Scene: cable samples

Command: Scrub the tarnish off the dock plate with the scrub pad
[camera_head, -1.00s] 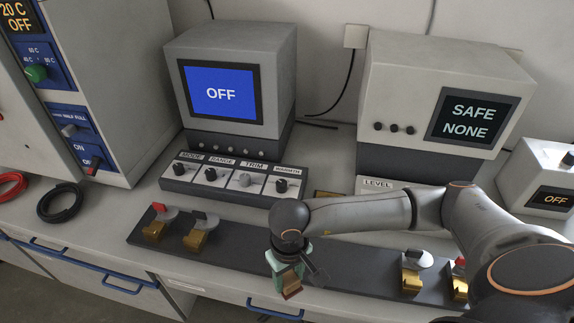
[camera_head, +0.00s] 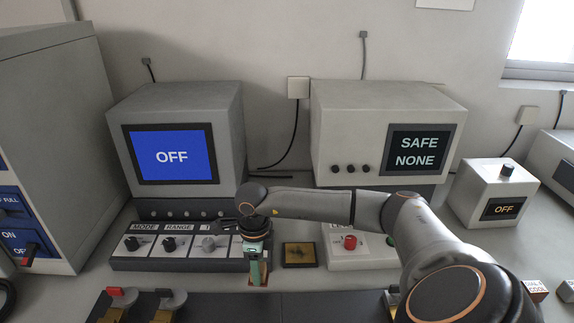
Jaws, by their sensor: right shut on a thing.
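The dock plate (camera_head: 299,254) is a small brass-coloured square with dark tarnish patches, lying on the bench between the knob panel and the box with the red knob. My right gripper (camera_head: 255,262) points down just left of the plate, in front of the knob panel. It is shut on the scrub pad (camera_head: 258,281), a small piece whose reddish-brown lower end shows below the greenish part. The pad is beside the plate, not over it; whether it touches the bench I cannot tell. My left gripper is out of view.
The knob panel (camera_head: 175,247) stands behind and left of my right gripper. The box with a red knob (camera_head: 350,242) is right of the plate, partly behind my arm. A dark rail (camera_head: 240,308) with clips runs along the front. Two monitors stand behind.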

